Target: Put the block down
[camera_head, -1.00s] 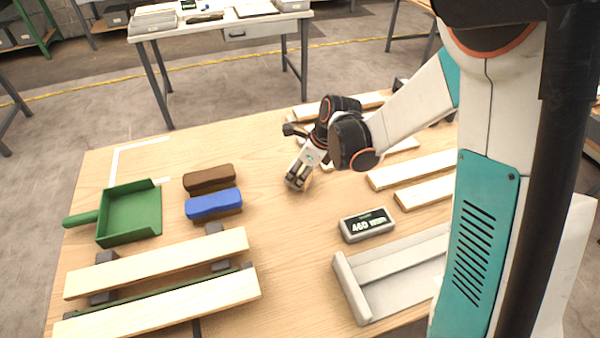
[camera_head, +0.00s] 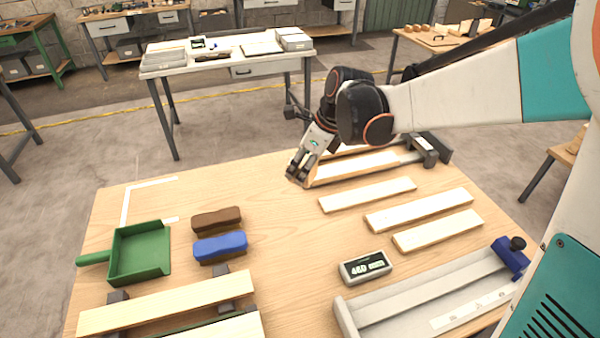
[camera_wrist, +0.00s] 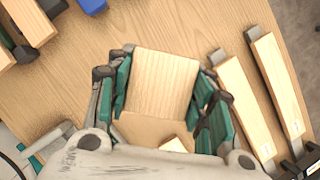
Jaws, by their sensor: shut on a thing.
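My gripper (camera_head: 299,172) is near the table's far edge in the head view, fingers angled down. In the wrist view my gripper (camera_wrist: 163,95) is shut on a pale wooden block (camera_wrist: 163,83), with teal-backed fingers on both sides of it. In the head view the block is mostly hidden by the fingers. I cannot tell whether its underside touches the table (camera_head: 270,215).
Several pale slats (camera_head: 418,210) lie right of the gripper. A brown brush (camera_head: 217,219), a blue brush (camera_head: 220,246) and a green dustpan (camera_head: 140,252) are at left. A small display (camera_head: 365,267) and a grey tray (camera_head: 345,318) are at front. Bare table lies front-left of the gripper.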

